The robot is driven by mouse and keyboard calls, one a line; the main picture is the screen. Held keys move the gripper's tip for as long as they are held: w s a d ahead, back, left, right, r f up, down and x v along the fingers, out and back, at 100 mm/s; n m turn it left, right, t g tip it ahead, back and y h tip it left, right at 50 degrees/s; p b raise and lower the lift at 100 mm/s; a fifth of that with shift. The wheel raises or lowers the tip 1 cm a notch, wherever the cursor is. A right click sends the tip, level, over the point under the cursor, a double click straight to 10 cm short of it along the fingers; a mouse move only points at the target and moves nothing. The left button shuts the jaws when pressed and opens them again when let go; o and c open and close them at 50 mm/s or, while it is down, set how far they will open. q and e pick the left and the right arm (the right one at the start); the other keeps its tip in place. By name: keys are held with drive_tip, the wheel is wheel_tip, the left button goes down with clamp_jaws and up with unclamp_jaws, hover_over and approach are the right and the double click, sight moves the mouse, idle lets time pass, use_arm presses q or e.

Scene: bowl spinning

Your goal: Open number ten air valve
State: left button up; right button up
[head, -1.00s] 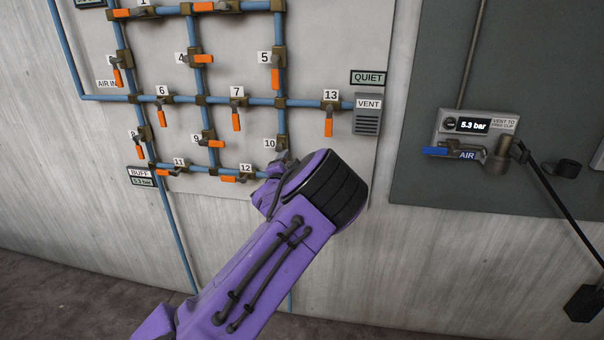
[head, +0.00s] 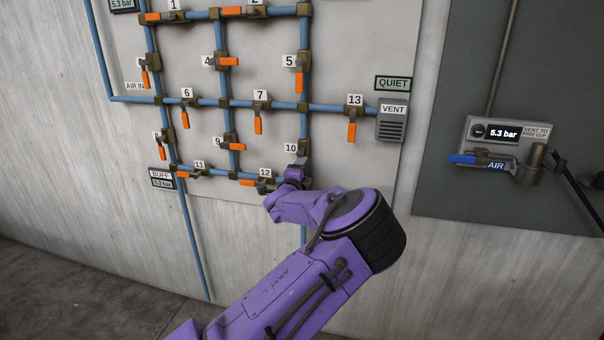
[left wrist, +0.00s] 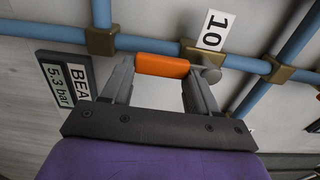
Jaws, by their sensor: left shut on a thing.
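The number ten label (head: 290,148) is beside the valve 10 body (head: 303,146) on the lower right pipe of the wall panel. In the left wrist view the ten label (left wrist: 213,31) is tilted above valve 10's orange handle (left wrist: 161,66). The handle runs roughly along its blue pipe. My left gripper (left wrist: 160,80) is shut on this handle, with a grey finger at each side of the orange grip. In the head view my left gripper (head: 298,172) is just below the ten label and hides the handle. My right gripper is not in view.
Valve 12 (head: 263,184) is close left of my gripper. Valve 7 (head: 259,116) and valve 13 (head: 353,118) are above. A grey vent (head: 392,121) and a gauge unit (head: 510,134) reading 5.3 bar are to the right.

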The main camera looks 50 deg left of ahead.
use_arm(q)
drive_tip(key=shift+f, duration=0.1)
drive_tip(key=o, duration=1.5)
drive_tip(key=b+v, duration=0.1)
drive_tip(key=v, duration=0.9)
drive_tip(key=shift+s+d+b, duration=0.15)
drive_tip(key=shift+s+b, duration=0.1)
drive_tip(key=shift+b, duration=0.05)
